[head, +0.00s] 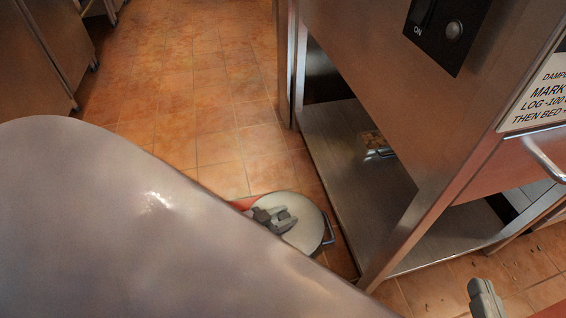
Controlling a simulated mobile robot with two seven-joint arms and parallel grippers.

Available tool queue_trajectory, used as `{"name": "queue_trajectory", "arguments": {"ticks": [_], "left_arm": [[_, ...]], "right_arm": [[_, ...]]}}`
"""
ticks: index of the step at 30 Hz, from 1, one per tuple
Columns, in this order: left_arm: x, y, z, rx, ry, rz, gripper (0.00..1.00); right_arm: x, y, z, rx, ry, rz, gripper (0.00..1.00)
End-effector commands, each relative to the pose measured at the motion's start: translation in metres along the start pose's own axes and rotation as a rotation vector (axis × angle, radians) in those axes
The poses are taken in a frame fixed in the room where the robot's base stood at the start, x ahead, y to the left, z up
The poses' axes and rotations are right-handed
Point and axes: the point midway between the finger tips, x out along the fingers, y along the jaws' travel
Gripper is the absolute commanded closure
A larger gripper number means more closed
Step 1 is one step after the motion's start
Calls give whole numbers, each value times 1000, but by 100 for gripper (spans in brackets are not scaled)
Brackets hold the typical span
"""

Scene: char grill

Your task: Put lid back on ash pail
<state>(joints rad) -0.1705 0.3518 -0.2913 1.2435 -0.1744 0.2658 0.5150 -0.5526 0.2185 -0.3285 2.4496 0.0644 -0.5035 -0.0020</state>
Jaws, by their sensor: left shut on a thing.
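A round pale grey lid (305,226) shows from above beside the steel grill stand, over the tiled floor. My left gripper (274,217) is over the middle of this disc and shut on it, apparently at its top grip, which the fingers hide. A dark loop handle (329,229) stands out at the disc's right edge; I cannot tell whether it belongs to the lid or to the pail. The pail's body is hidden, so I cannot tell whether the lid rests on it. My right gripper (485,297) is at the bottom right edge, partly cut off; its opening is unclear.
The steel grill stand (430,120) fills the right side, with a low shelf (350,160) holding a small object (378,146). A door handle (545,160) juts out at right. Steel cabinets (45,50) stand at upper left. The tiled floor (210,90) between is clear.

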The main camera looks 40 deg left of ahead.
Motion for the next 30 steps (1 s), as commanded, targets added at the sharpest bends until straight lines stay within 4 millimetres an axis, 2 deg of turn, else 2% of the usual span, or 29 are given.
{"name": "queue_trajectory", "arguments": {"ticks": [3,4,6,18,21,30], "left_arm": [[1,0,2,0,2,0,100],[1,0,2,0,2,0,59],[1,0,1,0,2,0,36],[0,0,2,0,-2,0,35],[-18,0,0,0,-4,-1,35],[-63,0,0,0,-1,0,35]], "right_arm": [[0,0,1,0,0,0,100],[0,0,1,0,0,0,100],[0,0,1,0,0,0,100],[0,2,-2,-16,7,9,100],[-1,-1,-11,14,0,-4,100],[9,-11,-8,121,-71,-47,100]]}}
